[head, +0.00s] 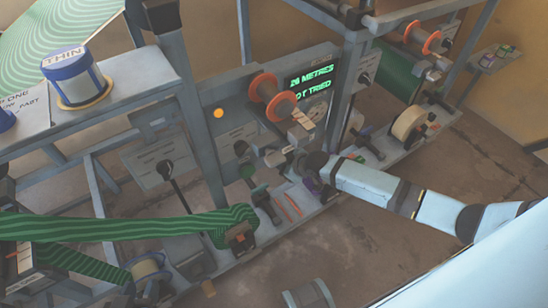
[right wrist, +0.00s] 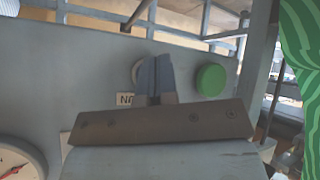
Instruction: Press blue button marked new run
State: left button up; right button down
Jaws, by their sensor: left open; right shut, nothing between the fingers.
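In the right wrist view, my right gripper (right wrist: 155,62) is shut and empty. Its grey-blue fingers point at a grey panel and stand in front of a pale round rim (right wrist: 137,73). A small label (right wrist: 125,99) beside the fingers shows a letter N, the rest covered. No blue button face is clearly visible; the fingers hide what is behind them. I cannot tell whether they touch it. A green button (right wrist: 210,80) is just right of the fingers. In the head view, my right gripper (head: 273,157) reaches the machine's middle. I cannot make out my left gripper.
A dial gauge (right wrist: 17,166) is at lower left in the wrist view. In the head view, a green-lettered screen (head: 309,80) reads about 26 metres, not tried. Orange-flanged spools (head: 272,95), a green striped belt (head: 120,226) and a blue-capped THIN container (head: 75,78) surround the frame.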

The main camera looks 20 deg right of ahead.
jog(key=shift+w, duration=0.1)
dwell(0.4)
jog(key=shift+w+a, duration=0.1)
jog(key=shift+w, duration=0.2)
jog(key=shift+w, duration=0.4)
dwell(0.5)
jog(key=shift+s, duration=0.1)
jog(key=shift+s+p, duration=0.7)
jog(key=shift+p, duration=0.1)
jog(key=shift+s, duration=0.1)
